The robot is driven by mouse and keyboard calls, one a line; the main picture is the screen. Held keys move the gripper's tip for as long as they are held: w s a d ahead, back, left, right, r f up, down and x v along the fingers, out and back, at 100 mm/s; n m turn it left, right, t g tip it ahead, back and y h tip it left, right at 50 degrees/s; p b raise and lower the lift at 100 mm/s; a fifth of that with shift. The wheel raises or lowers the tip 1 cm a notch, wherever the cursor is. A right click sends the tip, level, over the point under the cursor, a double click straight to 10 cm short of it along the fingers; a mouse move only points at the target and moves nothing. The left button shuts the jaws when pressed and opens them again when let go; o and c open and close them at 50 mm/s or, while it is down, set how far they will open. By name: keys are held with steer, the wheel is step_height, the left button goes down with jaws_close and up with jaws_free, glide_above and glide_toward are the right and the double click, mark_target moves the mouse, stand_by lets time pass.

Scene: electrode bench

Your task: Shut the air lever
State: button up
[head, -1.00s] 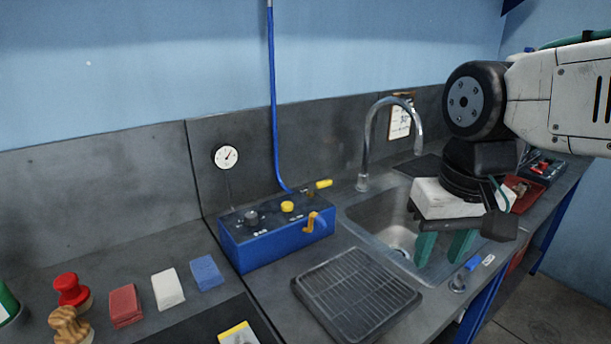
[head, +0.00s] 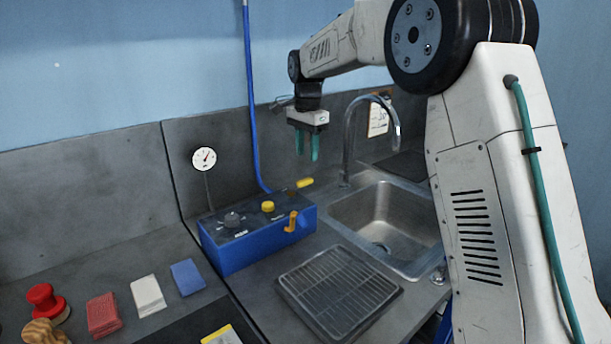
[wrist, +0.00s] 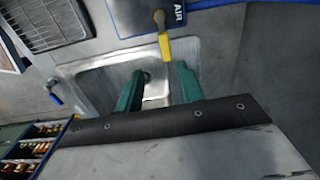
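The air lever (head: 304,183) has a yellow handle and sits at the back right end of the blue box (head: 255,250). In the wrist view, the lever (wrist: 165,46) runs out from a brass pivot beside the AIR label, past the box edge toward the sink. My gripper (head: 307,155) is above and behind the lever in the head view, pointing down with green fingers apart and nothing between them. In the wrist view, the gripper (wrist: 161,70) has the lever's handle end just beyond its fingertips; they look apart from it.
A tall tap (head: 350,140) stands just right of my gripper, over the sink (head: 345,212). A blue hose (head: 252,110) rises behind the box. A drain rack (head: 338,290) lies in front.

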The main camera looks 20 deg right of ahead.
mark_target(305, 180)
steer(key=shift+w+f, duration=0.35)
steer(key=shift+w, duration=0.1)
steer(key=shift+w+a+f, duration=0.1)
steer(key=shift+f, duration=0.25)
step_height(305, 180, down, 7)
steer(key=shift+f, duration=0.1)
steer(key=shift+c, duration=0.4)
jaws_close()
